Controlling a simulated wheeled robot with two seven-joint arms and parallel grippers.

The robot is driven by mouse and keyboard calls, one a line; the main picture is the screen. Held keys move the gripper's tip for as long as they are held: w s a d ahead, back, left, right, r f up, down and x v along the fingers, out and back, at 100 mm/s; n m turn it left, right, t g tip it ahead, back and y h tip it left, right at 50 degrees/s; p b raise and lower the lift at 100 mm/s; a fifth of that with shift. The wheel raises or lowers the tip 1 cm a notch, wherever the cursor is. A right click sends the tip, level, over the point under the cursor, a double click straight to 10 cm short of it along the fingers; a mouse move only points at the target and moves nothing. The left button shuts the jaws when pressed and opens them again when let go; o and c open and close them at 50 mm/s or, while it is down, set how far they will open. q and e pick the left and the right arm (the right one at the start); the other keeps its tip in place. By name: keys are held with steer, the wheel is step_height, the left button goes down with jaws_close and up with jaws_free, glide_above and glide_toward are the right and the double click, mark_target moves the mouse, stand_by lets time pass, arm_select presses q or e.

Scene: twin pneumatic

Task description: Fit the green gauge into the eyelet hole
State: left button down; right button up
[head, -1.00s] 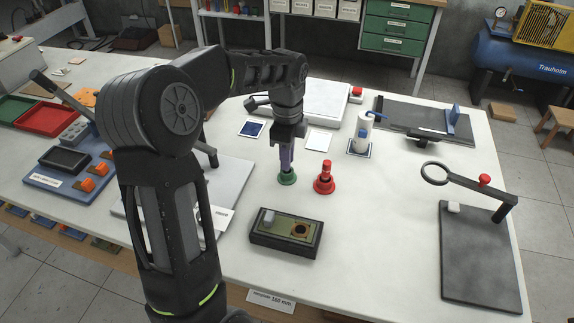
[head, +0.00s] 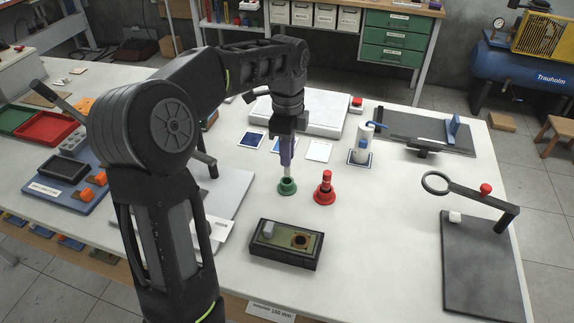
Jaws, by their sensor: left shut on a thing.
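My left gripper (head: 286,152) points straight down and is shut on a slim upright piece. A pale pin (head: 286,171) shows below the fingers, and its lower end is at the mouth of a round green holder (head: 287,188). Most of the held piece is hidden by the fingers, so its green colour does not show. A dark block (head: 283,258) lies in front, with a greenish plate holding a dark, copper-rimmed round hole (head: 300,240). The hole is open and nothing stands in it. My right gripper is not in view.
A red gauge in a red holder (head: 325,193) stands close right of the green one. A ring on an arm (head: 437,183) stands over a dark plate (head: 485,260) at right. A white bottle (head: 364,140) is behind. The table between is clear.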

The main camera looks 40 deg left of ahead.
arm_select(q)
step_height(320, 180, up, 5)
steer(key=shift+r+p, duration=0.15)
steer(key=shift+p, duration=0.4)
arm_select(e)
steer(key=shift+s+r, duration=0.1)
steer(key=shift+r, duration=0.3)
